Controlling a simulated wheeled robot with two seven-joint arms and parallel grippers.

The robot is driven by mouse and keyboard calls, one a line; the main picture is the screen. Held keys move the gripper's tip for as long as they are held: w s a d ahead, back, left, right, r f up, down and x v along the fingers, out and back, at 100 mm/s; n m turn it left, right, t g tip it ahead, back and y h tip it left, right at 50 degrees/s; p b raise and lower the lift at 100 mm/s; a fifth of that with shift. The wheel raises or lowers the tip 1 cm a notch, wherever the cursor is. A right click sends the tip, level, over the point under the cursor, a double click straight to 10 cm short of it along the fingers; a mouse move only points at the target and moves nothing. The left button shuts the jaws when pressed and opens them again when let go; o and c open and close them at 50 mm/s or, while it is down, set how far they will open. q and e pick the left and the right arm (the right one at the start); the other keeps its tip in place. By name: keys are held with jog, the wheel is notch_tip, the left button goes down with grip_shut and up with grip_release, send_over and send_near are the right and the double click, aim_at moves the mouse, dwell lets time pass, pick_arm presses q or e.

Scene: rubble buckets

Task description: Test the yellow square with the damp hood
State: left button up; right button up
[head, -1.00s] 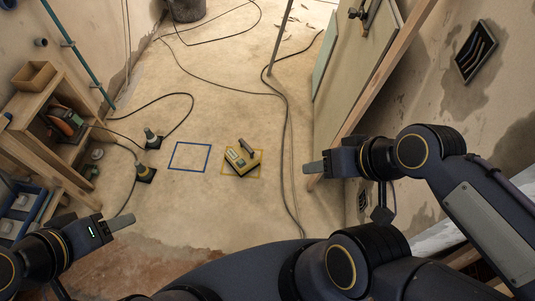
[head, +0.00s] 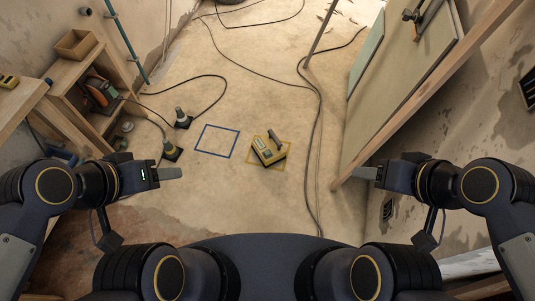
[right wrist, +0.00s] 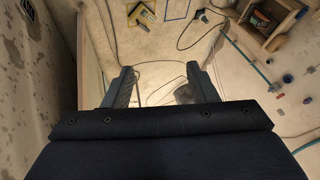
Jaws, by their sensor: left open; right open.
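The yellow square (head: 287,143) is a taped outline on the floor, in the middle of the head view. I cannot tell for sure whether this device is the damp hood. My left gripper (head: 170,173) is open and empty, left of the square. My right gripper (head: 366,172) is open and empty, right of it; its two fingers show in the right wrist view (right wrist: 165,88).
A blue taped square (head: 236,144) is empty left of the yellow one. A wooden shelf (head: 113,125) is at left, a leaning panel (head: 385,100) at right. Cables cross the floor.

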jog(key=shift+c, duration=0.3)
grip_shut()
dwell(1.3)
